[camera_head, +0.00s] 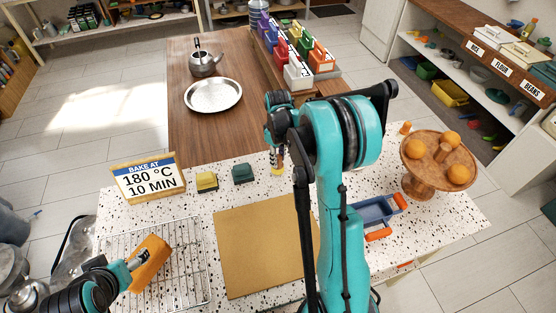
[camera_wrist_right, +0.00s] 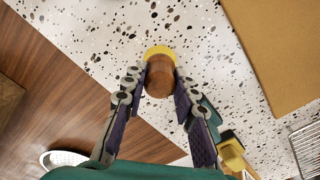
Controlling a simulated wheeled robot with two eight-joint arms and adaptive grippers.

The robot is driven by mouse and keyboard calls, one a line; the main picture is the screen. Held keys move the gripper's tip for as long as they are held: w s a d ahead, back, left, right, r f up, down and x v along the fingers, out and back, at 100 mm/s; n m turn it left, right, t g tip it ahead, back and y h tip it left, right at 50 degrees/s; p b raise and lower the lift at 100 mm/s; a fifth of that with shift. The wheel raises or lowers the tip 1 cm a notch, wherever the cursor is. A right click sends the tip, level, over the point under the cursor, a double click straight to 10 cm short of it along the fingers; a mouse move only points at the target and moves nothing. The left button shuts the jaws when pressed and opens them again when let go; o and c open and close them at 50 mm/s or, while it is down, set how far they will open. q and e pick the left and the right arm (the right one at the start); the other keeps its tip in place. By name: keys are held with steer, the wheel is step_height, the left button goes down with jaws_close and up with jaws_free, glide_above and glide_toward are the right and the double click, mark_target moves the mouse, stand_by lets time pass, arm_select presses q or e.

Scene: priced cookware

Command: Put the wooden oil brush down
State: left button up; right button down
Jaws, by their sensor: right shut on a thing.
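The wooden oil brush (camera_wrist_right: 160,80) is between the fingers of my right gripper (camera_wrist_right: 157,88) in the right wrist view. Its round brown end faces the camera and its yellow lower end is beyond. In the head view the brush (camera_head: 277,164) is upright at the back edge of the speckled counter (camera_head: 440,222), yellow end down. I cannot tell if it touches the counter. My right gripper (camera_head: 276,146) is partly hidden by its teal arm. My left gripper (camera_head: 134,262) is at the lower left beside an orange block-like thing (camera_head: 150,260) over the wire rack; its fingers are unclear.
A yellow block (camera_head: 207,182) and a green block (camera_head: 243,173) stand left of the brush. A tan board (camera_head: 255,250) lies in front. A sign (camera_head: 148,178) stands left; a wooden stand with oranges (camera_head: 420,176) is right. A plate (camera_head: 212,95) lies on the wooden table behind.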

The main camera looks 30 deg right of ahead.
steer(key=shift+f, duration=0.3)
steer(key=shift+f, duration=0.2)
steer(key=c, duration=1.2)
jaws_free()
steer(key=shift+r, duration=0.1)
steer(key=shift+r, duration=0.1)
